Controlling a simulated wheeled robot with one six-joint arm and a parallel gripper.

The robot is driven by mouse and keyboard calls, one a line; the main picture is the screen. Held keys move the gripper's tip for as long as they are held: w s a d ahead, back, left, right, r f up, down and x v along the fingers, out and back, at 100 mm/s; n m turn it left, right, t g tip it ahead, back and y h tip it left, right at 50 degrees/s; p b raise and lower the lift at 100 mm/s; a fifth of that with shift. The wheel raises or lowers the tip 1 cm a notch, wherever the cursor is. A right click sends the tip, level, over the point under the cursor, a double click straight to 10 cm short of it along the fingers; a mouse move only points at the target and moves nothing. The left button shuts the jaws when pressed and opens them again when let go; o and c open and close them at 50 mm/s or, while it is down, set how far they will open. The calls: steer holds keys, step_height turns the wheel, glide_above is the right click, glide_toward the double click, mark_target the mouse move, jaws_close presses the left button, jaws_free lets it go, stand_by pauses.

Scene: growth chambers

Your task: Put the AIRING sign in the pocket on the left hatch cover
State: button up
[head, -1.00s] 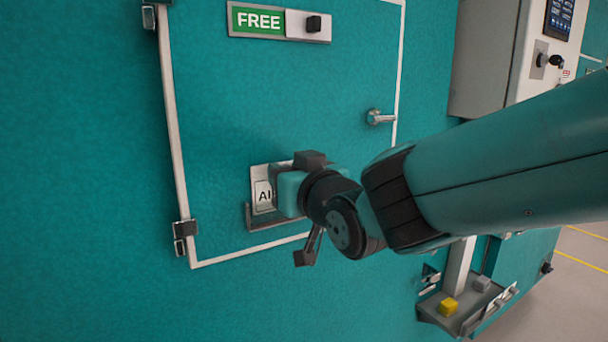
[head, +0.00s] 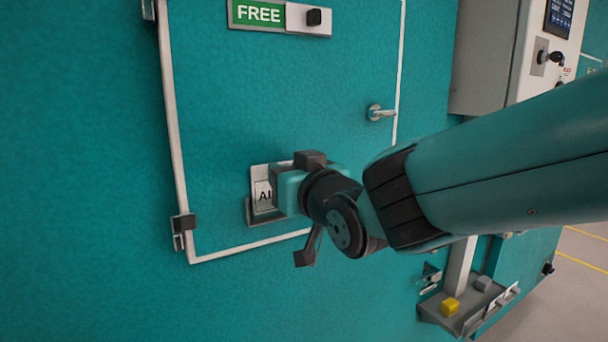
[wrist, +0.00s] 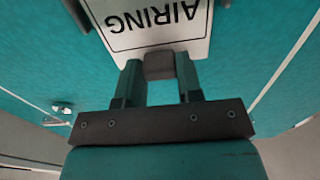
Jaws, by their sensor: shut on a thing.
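The white AIRING sign (head: 263,181) is upright against the hatch cover, partly hidden by my gripper (head: 293,190). In the wrist view the AIRING sign (wrist: 155,22) appears upside down. There my gripper (wrist: 160,75) has its two fingers closed on the dark grip block (wrist: 159,66) at the sign's edge. The grey pocket (head: 252,214) is low on the teal hatch cover (head: 230,110). The sign's lower edge overlaps the pocket in the head view; I cannot tell how deep it sits. My gripper hides the pocket's right part.
A green FREE plate (head: 258,13) with a slider is at the hatch top. A door handle (head: 379,112) sticks out at right. Hinges (head: 183,224) line the left edge. A grey shelf (head: 437,314) with a yellow block (head: 450,306) is below my arm.

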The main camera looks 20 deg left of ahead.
steer(key=shift+f+b, duration=0.4)
steer(key=shift+b, duration=0.25)
steer(key=o, duration=1)
steer(key=shift+s+d, duration=0.1)
steer(key=shift+b+v, duration=2.2)
steer(key=shift+v, duration=1.45)
